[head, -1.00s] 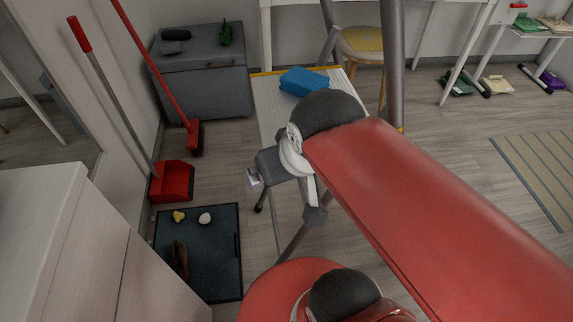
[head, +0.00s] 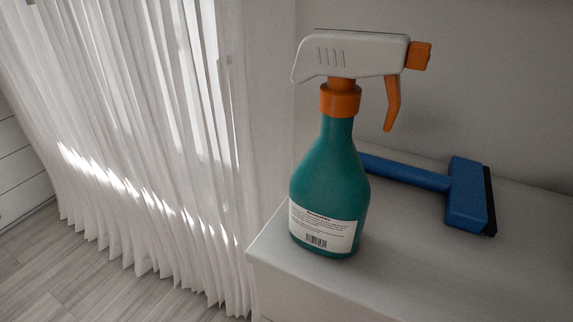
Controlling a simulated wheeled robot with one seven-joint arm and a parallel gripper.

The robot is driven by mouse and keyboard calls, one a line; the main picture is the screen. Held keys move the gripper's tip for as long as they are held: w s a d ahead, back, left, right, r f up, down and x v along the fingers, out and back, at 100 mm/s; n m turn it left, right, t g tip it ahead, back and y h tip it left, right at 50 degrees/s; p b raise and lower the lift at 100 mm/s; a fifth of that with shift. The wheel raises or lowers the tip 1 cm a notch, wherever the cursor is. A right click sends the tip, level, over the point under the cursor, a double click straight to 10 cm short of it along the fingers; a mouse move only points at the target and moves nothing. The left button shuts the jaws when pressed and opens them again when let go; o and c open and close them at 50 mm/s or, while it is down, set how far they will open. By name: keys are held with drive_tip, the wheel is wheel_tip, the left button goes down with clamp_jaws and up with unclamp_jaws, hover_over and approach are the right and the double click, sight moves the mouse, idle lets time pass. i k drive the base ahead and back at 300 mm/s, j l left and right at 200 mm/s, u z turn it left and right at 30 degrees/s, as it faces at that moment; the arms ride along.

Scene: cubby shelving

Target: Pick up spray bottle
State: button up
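The spray bottle (head: 330,185) stands upright on a white cabinet top, close to its left edge. It has a teal body with a white label, an orange collar and trigger, and a white spray head whose orange nozzle points right. Nothing covers it in the head view. My gripper is not in this view, so I cannot see whether it is open or shut.
A blue squeegee (head: 465,195) lies on the white cabinet top (head: 400,275), just right of and behind the bottle. A white curtain (head: 140,130) hangs to the left, over a wooden floor (head: 75,270). A plain wall stands behind. The front right of the top is clear.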

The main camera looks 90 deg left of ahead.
sight(331, 191)
drive_tip(key=u, duration=3.05)
